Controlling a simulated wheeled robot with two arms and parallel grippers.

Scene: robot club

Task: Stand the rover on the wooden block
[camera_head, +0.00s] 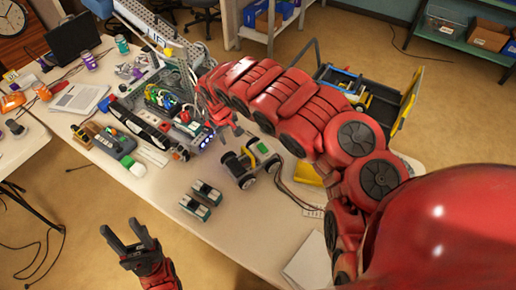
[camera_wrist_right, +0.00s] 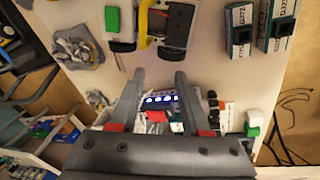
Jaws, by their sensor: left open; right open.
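The rover (camera_head: 247,163), a small wheeled vehicle with a green patch and dark wheels, stands on the table's middle in the head view. In the right wrist view the rover (camera_wrist_right: 165,24) is partly cut off by the top edge, beyond my fingertips. My right gripper (camera_wrist_right: 156,80) is open and empty, apart from the rover; in the head view its arm partly hides it. My left gripper (camera_head: 133,240) is open and empty, off the table's near edge. A brown, wood-coloured piece (camera_head: 84,137) at the table's left may be the wooden block; I cannot tell.
Two dark-and-teal boxes (camera_head: 207,191) lie near the rover's left front. A device with lit blue-white lights (camera_head: 206,138) and a grey crate of electronics (camera_head: 165,95) crowd the area behind. A multimeter-like tool (camera_head: 116,142) lies left. The table's near middle is clear.

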